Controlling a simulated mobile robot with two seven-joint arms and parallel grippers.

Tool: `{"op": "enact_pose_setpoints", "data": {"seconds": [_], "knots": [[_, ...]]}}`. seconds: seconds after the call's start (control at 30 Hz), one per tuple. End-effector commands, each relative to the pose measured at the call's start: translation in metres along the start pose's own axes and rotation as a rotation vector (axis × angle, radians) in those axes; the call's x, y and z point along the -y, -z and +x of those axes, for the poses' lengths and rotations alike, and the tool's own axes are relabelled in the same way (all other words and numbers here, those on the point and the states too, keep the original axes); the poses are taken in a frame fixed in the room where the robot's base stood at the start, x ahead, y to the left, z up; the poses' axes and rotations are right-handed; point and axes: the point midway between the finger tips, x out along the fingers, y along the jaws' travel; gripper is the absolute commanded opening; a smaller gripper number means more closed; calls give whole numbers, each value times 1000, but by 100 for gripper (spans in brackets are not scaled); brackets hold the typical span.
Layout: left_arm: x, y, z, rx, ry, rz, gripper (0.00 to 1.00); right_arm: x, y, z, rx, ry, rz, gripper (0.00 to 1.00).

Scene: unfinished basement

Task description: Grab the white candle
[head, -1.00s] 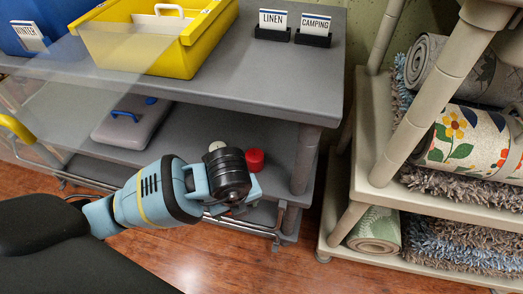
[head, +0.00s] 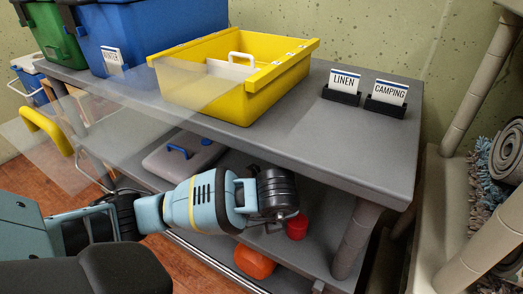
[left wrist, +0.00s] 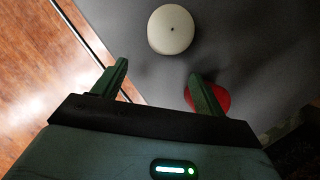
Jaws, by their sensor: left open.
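The white candle (left wrist: 173,30), round with a small dark wick spot, stands on the grey shelf in the left wrist view. In the head view I cannot see it; my left arm covers that area. My left gripper (left wrist: 160,86) is open and empty, with the candle ahead of its fingertips and apart from them. A red candle (left wrist: 222,97) is partly hidden behind the right-hand finger. It also shows in the head view (head: 297,228), on the middle shelf beside my left wrist. My right gripper is not in view.
The grey top shelf (head: 300,140) overhangs the middle shelf. It holds a yellow bin (head: 247,108), a blue bin (head: 160,30) and LINEN (head: 342,85) and CAMPING (head: 387,98) signs. A grey case (head: 183,158) lies left of my arm. An orange object (head: 255,262) sits lower.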

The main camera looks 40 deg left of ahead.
Motion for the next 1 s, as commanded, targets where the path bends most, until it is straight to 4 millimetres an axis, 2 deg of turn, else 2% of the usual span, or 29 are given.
{"op": "enact_pose_setpoints", "data": {"seconds": [0.33, 0.6, 0.7, 0.77, 1.0], "knots": [[0, -10, 4, 2, 0, -3, 72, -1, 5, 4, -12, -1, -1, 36], [1, -47, 21, 2, -1, -5, 72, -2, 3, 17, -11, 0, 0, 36], [0, -42, 40, -1, -3, 1, 72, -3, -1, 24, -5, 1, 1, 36], [0, -43, 45, 0, -2, 0, 72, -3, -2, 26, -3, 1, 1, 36], [1, -44, 47, 1, 2, -1, 72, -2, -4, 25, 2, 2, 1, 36]]}}
